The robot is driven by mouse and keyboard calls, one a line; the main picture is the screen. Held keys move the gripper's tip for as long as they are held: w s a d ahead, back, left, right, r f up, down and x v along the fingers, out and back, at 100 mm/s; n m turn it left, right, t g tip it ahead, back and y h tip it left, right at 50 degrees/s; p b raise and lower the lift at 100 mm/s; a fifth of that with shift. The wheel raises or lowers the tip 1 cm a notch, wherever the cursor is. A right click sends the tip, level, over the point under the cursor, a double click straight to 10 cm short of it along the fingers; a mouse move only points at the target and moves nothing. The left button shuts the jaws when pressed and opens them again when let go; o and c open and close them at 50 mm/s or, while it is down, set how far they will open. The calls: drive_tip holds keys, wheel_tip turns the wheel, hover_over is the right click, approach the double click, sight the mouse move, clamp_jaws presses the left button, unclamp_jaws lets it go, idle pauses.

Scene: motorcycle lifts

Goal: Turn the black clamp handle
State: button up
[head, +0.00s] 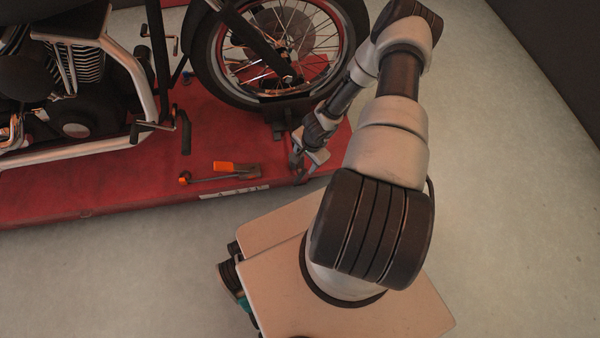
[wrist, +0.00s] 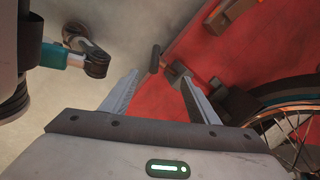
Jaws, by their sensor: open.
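The black clamp handle (wrist: 155,58) is a short dark bar in the wrist view, just beyond and between my fingertips. It joins a metal fitting and screw (wrist: 179,72) that run toward the dark wheel clamp (wrist: 236,102). My gripper (wrist: 159,77) is open, with its two pale fingers spread and nothing visible between them. The handle appears apart from both fingers. In the head view my gripper (head: 298,160) is low over the red lift's near edge, beside the front wheel. There, my arm and gripper largely hide the handle.
The red lift platform (head: 90,185) carries a motorcycle, with its front wheel (head: 285,50) close to my gripper. Tools with orange parts (head: 222,173) lie on the platform left of my gripper. Grey floor (head: 510,200) is clear to the right.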

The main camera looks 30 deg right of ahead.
sight(305, 172)
drive_tip(key=f+b, duration=0.1)
drive_tip(key=f, duration=0.2)
drive_tip(key=w+f+b, duration=0.1)
drive_tip(key=f, duration=0.3)
drive_tip(key=w+f+b, duration=0.1)
drive_tip(key=f, duration=0.3)
drive_tip(key=shift+a+f, duration=0.15)
drive_tip(key=shift+a, duration=0.15)
drive_tip(key=c, duration=1)
drive_tip(key=shift+c, duration=0.2)
drive_tip(key=shift+d+y, duration=0.1)
drive_tip(key=shift+y, duration=0.2)
drive_tip(key=y, duration=0.1)
drive_tip(key=t+y, duration=0.1)
drive_tip(key=shift+s+d+f+y, duration=0.1)
drive_tip(key=shift+d+f+y, duration=0.05)
drive_tip(key=shift+d+y, duration=0.2)
drive_tip(key=y, duration=0.1)
drive_tip(key=t+y, duration=0.1)
drive_tip(key=y, duration=0.3)
drive_tip(key=shift+s+d+f+m+t, duration=0.15)
drive_tip(key=shift+d+f+m+t, duration=0.15)
drive_tip(key=shift+d+f+m, duration=0.1)
drive_tip(key=shift+y, duration=0.25)
drive_tip(key=o, duration=1)
